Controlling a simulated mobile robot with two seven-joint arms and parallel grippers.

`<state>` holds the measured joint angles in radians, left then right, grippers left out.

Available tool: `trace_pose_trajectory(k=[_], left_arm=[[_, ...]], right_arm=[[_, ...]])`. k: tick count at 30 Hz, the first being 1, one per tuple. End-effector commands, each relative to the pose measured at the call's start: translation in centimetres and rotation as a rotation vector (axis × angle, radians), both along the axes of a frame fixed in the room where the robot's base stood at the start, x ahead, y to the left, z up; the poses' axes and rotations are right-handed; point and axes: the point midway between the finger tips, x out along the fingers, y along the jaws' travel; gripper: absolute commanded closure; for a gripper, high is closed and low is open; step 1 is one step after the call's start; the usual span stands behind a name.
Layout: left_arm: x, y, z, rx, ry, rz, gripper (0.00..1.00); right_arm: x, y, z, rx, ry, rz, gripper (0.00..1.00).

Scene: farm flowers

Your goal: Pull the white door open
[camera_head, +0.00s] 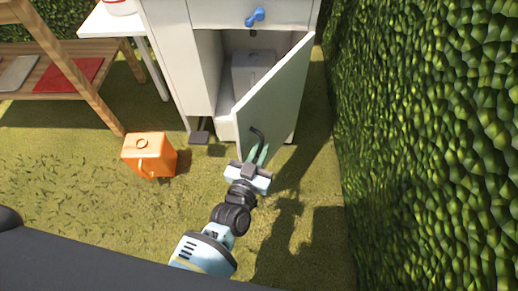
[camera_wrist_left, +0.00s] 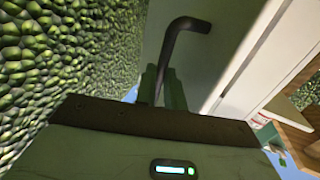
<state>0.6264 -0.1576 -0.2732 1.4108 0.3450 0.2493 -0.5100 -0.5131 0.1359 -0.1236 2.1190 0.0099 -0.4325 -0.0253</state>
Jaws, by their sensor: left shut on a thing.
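The white door (camera_head: 272,98) of the cabinet (camera_head: 203,70) stands partly open, swung out on its right side. A dark bent handle (camera_head: 257,136) sits on the door's face. My left gripper (camera_head: 260,156) is at the handle, with its fingers shut on it. In the left wrist view the handle (camera_wrist_left: 182,40) rises from between the green fingers of my left gripper (camera_wrist_left: 162,88), and the door (camera_wrist_left: 215,35) fills the space behind. My right gripper is not in view.
A pale box (camera_head: 252,72) stands inside the cabinet. A blue drawer knob (camera_head: 254,17) is above the door. An orange container (camera_head: 149,155) sits on the grass at left. A tall hedge (camera_head: 425,130) closes the right side. Grass (camera_head: 310,225) in front is clear.

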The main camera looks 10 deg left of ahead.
Motion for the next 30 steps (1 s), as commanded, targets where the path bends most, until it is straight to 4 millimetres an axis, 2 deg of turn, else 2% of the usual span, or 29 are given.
trace_pose_trajectory(k=[2, 3, 8, 15, 19, 30], left_arm=[[0.3, -0.2, 0.4, -0.001, -0.007, -0.002, 1.0], [0.4, -0.1, 0.4, -0.001, -0.007, -0.002, 0.87], [0.3, -0.1, 0.3, -0.001, -0.006, -0.001, 0.68], [0.1, 0.0, 0.2, -0.001, -0.003, 0.0, 0.68], [-0.7, 0.2, 0.2, 0.0, -0.002, 0.0, 0.68], [-6.0, 1.0, 0.4, -0.001, -0.004, -0.001, 0.68]], right_arm=[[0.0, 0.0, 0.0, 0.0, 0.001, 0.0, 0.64], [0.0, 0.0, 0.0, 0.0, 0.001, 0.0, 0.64], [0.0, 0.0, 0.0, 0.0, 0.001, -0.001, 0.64], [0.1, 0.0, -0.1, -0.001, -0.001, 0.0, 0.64], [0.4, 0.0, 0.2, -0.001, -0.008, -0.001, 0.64], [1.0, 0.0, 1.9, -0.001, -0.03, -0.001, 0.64]])
